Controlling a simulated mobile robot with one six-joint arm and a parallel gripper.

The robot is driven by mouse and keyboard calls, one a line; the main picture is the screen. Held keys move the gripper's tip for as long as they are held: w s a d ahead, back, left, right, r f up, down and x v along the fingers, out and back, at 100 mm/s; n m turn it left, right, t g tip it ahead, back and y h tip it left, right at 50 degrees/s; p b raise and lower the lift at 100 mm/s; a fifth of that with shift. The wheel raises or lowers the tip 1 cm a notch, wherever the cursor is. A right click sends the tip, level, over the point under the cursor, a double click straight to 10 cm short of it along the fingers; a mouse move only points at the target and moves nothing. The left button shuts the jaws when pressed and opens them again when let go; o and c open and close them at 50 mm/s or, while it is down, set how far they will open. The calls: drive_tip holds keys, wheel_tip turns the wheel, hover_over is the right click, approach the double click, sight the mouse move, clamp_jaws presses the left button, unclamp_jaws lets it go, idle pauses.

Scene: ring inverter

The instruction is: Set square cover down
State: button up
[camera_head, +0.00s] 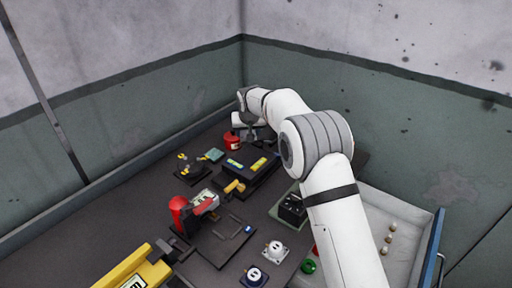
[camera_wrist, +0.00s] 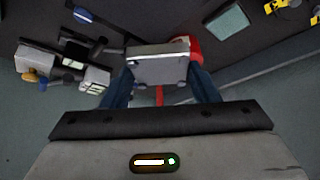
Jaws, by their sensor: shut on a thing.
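My gripper (camera_wrist: 158,88) is shut on a grey metallic square piece, seemingly the square cover (camera_wrist: 158,66), which sits between the two blue fingers in the wrist view. In the head view my gripper (camera_head: 247,138) is at the far corner of the dark table, just right of a red round container (camera_head: 232,142). Red also shows behind and below the cover in the wrist view. I cannot tell whether the cover touches anything beneath it. In the head view the cover is too small to make out clearly.
A teal square pad (camera_head: 214,155) lies left of the gripper; it also shows in the wrist view (camera_wrist: 226,22). A black box with yellow marks (camera_head: 250,165) stands in front. A red cylinder (camera_head: 180,214), yellow device (camera_head: 135,272) and light tray (camera_head: 395,215) are nearer. Walls close the far corner.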

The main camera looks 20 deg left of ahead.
hover_over(250, 153)
drive_tip(key=s, duration=0.1)
drive_tip(key=f, duration=0.4)
drive_tip(key=shift+s+d+f+p, duration=0.1)
drive_tip(key=shift+d+f+p, duration=0.15)
drive_tip(key=shift+p, duration=0.15)
wheel_tip(250, 153, down, 4)
drive_tip(key=shift+r+p, duration=0.2)
drive_tip(key=shift+p, duration=0.25)
drive_tip(key=shift+s+d+r, duration=0.1)
drive_tip(key=o, duration=1.1)
